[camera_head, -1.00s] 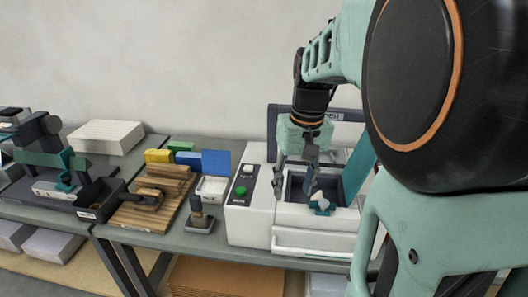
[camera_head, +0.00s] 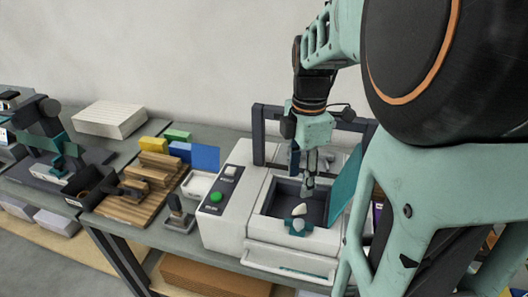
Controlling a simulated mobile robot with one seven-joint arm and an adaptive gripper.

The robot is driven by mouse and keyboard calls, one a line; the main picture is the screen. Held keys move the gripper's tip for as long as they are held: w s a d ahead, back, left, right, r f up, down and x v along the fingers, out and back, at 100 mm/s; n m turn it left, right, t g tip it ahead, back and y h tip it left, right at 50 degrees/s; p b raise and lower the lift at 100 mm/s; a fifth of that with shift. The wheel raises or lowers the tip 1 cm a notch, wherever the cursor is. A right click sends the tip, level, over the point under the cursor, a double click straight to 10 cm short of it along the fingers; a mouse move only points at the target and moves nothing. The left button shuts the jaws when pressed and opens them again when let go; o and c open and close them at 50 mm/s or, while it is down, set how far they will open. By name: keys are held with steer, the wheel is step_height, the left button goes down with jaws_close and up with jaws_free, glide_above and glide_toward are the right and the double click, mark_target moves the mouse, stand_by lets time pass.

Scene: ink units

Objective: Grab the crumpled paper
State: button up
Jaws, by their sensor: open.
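The crumpled paper (camera_head: 299,210) is a small whitish lump at the front of the dark open bay of the white machine (camera_head: 228,225), just above a teal part (camera_head: 298,227) on its front edge. My gripper (camera_head: 308,186) points down over the bay, behind and slightly right of the paper in the picture. Its jaws are open and look empty. The fingertips appear apart from the paper, but their exact height over the bay floor is hard to tell.
A raised teal lid (camera_head: 344,186) stands close on the right of the bay. A dark frame (camera_head: 258,135) rises behind it. To the left are a stamp (camera_head: 180,215), a white tray (camera_head: 198,184) and stacked wooden blocks (camera_head: 150,180).

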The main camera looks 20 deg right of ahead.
steer(key=n, duration=0.1)
glide_above(300, 206)
steer(key=f, duration=0.5)
steer(key=shift+w+a+f, duration=0.15)
steer(key=shift+a+f, duration=0.05)
steer(key=shift+d+f, duration=0.2)
steer(key=shift+f, duration=2.5)
steer(key=shift+c, duration=0.5)
steer(key=c, duration=0.7)
